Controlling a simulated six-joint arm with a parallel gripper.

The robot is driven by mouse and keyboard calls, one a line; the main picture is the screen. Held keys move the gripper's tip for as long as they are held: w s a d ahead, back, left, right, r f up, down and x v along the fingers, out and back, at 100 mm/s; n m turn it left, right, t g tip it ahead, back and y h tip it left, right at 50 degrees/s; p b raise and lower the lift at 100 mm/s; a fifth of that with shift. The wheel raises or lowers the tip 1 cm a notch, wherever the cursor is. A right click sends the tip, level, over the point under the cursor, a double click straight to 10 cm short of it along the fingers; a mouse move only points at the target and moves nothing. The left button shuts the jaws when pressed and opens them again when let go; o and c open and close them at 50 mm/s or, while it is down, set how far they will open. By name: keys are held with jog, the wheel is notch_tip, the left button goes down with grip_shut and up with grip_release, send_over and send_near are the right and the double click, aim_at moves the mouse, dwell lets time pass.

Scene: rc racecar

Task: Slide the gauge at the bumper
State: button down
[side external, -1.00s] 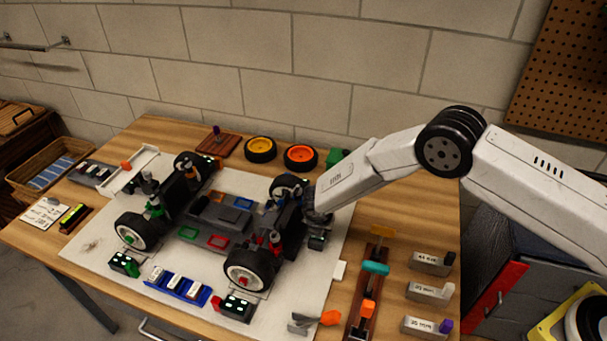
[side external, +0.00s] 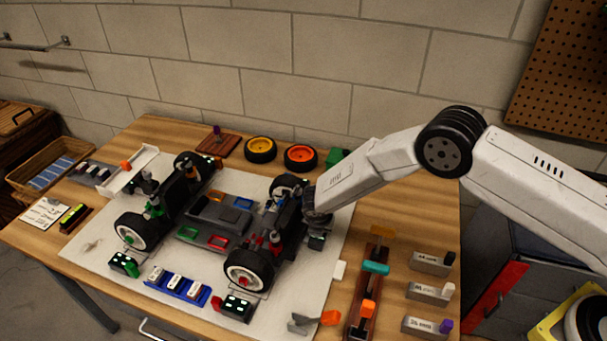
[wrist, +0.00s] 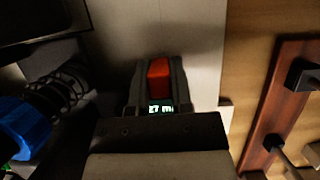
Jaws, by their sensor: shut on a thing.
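The gauge (wrist: 160,107) has a red grip and a small lit display reading about 27 mm in the wrist view. In the side external view its dark body with pale green digits (side external: 317,241) shows just below my gripper (side external: 318,217), at the right end of the car. My gripper (wrist: 159,80) is shut on the red grip, with a dark finger on each side. The car (side external: 225,215) stands on a pale mat, its right end nearest me. The bumper is largely hidden behind my gripper, and I cannot tell whether the gauge touches it.
A blue spring damper (wrist: 25,125) is close on the left in the wrist view. A wooden rack (side external: 368,290) with teal and orange parts and several labelled blocks (side external: 430,263) stand right of the mat. Two loose wheels (side external: 300,157) lie behind the car.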

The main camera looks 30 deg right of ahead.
aim_at(335, 234)
jog(key=shift+s+d, duration=1.2)
jog(key=c, duration=0.8)
grip_release()
jog(key=shift+s+d, duration=0.1)
jog(key=shift+r, duration=0.1)
jog(key=shift+s+a+r, duration=0.1)
jog(key=shift+a+r, duration=0.2)
jog(key=shift+r, duration=0.35)
jog(key=v, duration=0.6)
jog(key=shift+s+r, duration=0.1)
